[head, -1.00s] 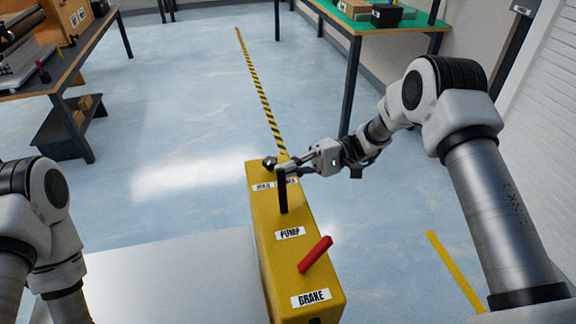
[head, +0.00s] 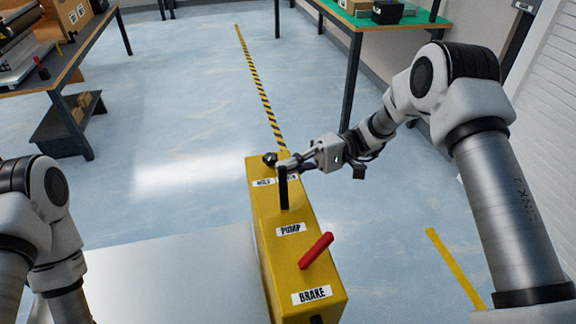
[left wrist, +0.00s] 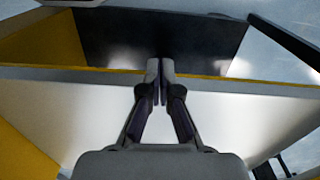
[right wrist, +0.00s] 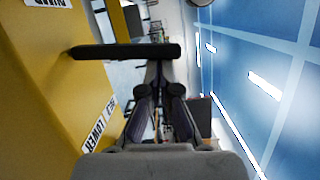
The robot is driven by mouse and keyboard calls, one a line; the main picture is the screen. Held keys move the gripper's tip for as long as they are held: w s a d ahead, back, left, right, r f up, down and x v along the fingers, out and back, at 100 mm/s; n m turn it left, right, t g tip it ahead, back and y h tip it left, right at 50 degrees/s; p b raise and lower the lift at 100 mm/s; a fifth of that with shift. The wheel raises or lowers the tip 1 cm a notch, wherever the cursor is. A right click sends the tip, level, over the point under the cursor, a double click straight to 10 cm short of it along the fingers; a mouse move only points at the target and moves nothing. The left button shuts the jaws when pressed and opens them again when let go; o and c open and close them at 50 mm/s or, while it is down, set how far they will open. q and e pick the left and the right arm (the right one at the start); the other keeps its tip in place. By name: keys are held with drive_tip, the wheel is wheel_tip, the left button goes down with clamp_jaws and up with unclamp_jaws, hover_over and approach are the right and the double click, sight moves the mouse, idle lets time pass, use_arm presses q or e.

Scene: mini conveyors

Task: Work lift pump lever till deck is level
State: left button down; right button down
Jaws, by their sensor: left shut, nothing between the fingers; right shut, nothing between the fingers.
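The black pump lever (head: 284,192) stands near upright on the yellow console (head: 262,225), behind the PUMP label (head: 291,229). My right gripper (head: 284,167) is shut and empty at the lever's top. In the right wrist view the lever (right wrist: 110,52) crosses just ahead of the shut fingertips (right wrist: 158,66); I cannot tell whether they touch it. The bare grey deck (head: 170,285) lies left of the console; its tilt is not clear. My left gripper (left wrist: 160,72) is shut and empty in its wrist view, and hidden in the head view.
A red brake lever (head: 316,251) leans on the console's near end, by the BRAKE label (head: 312,295). A black knob (head: 270,159) is at the far end. A green-topped table (head: 400,22) stands behind, a wooden one (head: 75,55) at left. The floor between is free.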

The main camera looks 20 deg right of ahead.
drive_tip(key=s+n+b, duration=0.2)
drive_tip(key=shift+r+n+h, duration=0.2)
drive_tip(key=shift+n+h, duration=0.1)
drive_tip(key=s+n+b, duration=0.2)
drive_tip(key=n+b, duration=0.1)
drive_tip(key=shift+s+t+h, duration=0.15)
drive_tip(key=shift+t+h, duration=0.15)
drive_tip(key=shift+s+r, duration=0.15)
drive_tip(key=shift+r, duration=0.1)
drive_tip(key=v, duration=1.2)
